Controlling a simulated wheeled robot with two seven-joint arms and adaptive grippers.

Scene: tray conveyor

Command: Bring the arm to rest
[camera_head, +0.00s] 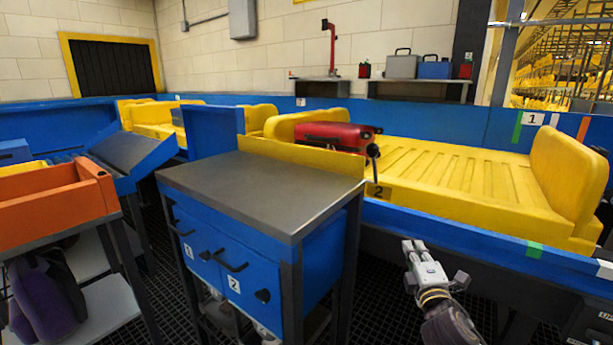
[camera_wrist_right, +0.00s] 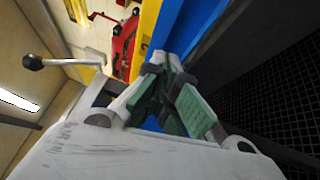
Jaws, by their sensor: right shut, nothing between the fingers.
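My right gripper (camera_head: 413,246) is in front of the blue conveyor side, to the right of the blue cabinet, and points away from me. In the right wrist view its fingers (camera_wrist_right: 164,98) with green pads are closed together with nothing between them. A red case (camera_head: 335,136) lies on the yellow tray (camera_head: 465,180) at its left end, beyond the gripper and apart from it. The red case also shows at the top of the right wrist view (camera_wrist_right: 122,42). My left gripper is not in view.
A blue cabinet (camera_head: 245,270) with a bare grey top stands left of my right gripper. An orange bin (camera_head: 50,215) sits on a stand at the far left. The blue conveyor wall (camera_head: 480,240) runs behind the gripper. Dark grated floor is open between the cabinet and the gripper.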

